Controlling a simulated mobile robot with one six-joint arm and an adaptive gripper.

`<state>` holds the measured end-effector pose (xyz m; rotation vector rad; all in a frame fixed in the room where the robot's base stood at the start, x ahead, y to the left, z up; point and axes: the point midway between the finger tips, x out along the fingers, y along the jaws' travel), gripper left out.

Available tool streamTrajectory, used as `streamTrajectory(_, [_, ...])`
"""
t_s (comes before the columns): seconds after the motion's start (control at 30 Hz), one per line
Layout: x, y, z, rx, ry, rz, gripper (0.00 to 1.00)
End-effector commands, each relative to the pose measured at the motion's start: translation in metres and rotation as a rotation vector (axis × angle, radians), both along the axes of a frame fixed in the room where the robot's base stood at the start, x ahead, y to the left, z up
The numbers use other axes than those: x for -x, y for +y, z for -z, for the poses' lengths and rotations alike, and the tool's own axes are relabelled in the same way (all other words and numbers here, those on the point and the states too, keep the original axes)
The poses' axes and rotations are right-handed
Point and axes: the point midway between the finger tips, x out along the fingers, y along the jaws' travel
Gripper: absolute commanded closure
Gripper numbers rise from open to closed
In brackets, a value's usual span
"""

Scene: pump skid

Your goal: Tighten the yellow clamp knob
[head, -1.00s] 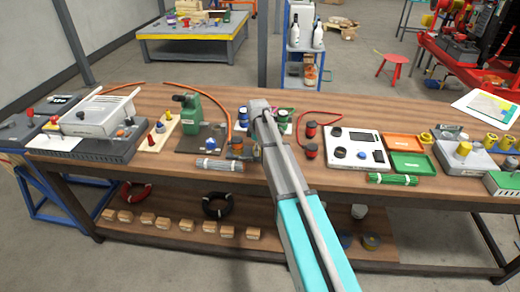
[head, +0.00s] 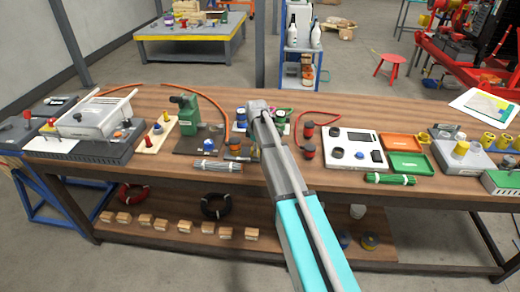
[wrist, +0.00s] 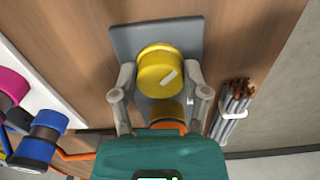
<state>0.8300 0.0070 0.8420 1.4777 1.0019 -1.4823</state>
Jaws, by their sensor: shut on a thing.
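The yellow clamp knob (wrist: 158,72) shows in the wrist view, a round cap with a pale mark on its side. It stands in front of a grey plate (wrist: 188,35), with a brass and orange part (wrist: 166,112) just below it. My gripper (wrist: 160,76) has one finger on each side of the knob and is shut on it. The contact faces of the fingers are partly hidden. In the head view my arm covers the gripper, and I cannot make out the knob there.
A bundle of grey rods (wrist: 235,100) lies close to the right finger in the wrist view; it also shows in the head view (head: 218,165). Blue and pink capped parts (wrist: 40,140) stand at the left. A green machine (head: 188,116) stands left of my arm in the head view.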

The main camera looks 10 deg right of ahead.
Motion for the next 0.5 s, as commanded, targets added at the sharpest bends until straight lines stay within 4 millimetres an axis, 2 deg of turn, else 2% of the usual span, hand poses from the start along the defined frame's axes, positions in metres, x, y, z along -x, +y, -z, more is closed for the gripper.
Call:
streamTrajectory(0.03, [0.0021, 0.006, 0.0, -0.011, 0.004, 0.014, 0.89])
streamTrajectory(0.23, [0.0023, 0.0068, 0.0, -0.012, 0.005, 0.118, 0.88])
streamTrajectory(0.5, [0.0031, 0.0067, 0.0, -0.012, 0.008, 0.127, 0.88])
